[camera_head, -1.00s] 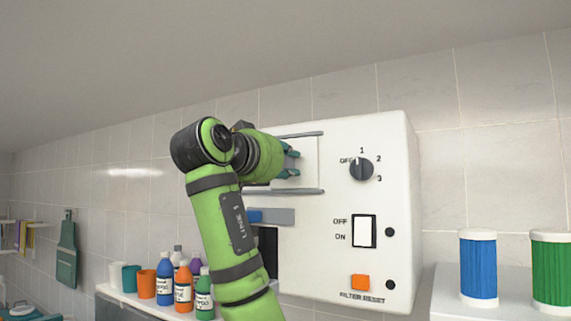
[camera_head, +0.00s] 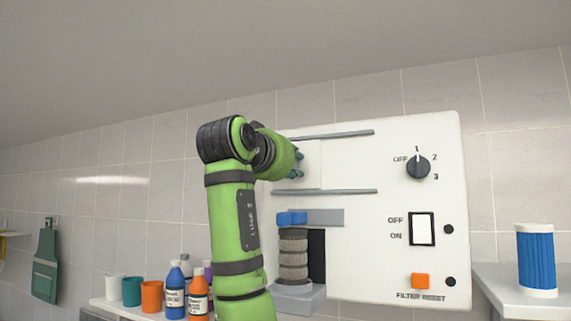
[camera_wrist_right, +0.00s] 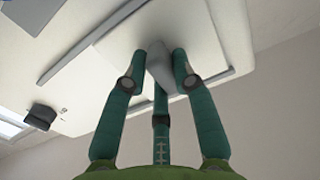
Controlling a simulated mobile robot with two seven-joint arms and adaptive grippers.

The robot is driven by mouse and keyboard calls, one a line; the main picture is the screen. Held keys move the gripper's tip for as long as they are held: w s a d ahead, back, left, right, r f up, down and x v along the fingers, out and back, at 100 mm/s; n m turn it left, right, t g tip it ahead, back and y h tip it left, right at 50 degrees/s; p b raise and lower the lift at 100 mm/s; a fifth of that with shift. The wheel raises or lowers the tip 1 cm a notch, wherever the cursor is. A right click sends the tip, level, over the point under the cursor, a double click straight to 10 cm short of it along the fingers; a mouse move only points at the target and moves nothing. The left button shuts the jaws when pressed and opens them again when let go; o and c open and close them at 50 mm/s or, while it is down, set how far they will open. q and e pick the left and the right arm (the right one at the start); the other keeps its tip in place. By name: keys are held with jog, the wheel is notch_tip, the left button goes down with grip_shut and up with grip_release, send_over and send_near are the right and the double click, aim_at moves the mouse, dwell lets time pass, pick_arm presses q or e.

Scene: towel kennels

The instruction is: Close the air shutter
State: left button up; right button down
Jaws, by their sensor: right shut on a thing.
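The air shutter (camera_head: 311,160) looks like a white sliding panel between two grey rails on the upper left of the white machine (camera_head: 390,270). Its right edge stands well short of the rails' right ends. My right gripper (camera_head: 297,162) is at the panel, with my arm hiding the panel's left part. In the wrist view my right gripper (camera_wrist_right: 158,90) has its teal fingers closed around a grey handle (camera_wrist_right: 157,62) on the panel (camera_wrist_right: 200,63). My left gripper is not in view.
Below the rails are a blue block (camera_head: 291,217) on a grey strip and a stack of grey-brown discs (camera_head: 293,256). A dial (camera_head: 418,167), rocker switch (camera_head: 422,229) and orange button (camera_head: 421,281) are at right. Bottles (camera_head: 175,291) and cups stand at lower left.

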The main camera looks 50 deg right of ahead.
jog(key=shift+r, duration=0.2)
jog(key=c, duration=1)
grip_release()
jog(key=shift+w, duration=0.1)
jog(key=shift+w+f, duration=0.1)
jog(key=shift+a, duration=0.1)
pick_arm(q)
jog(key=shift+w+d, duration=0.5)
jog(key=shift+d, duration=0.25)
pick_arm(e)
jog(key=v, duration=1.2)
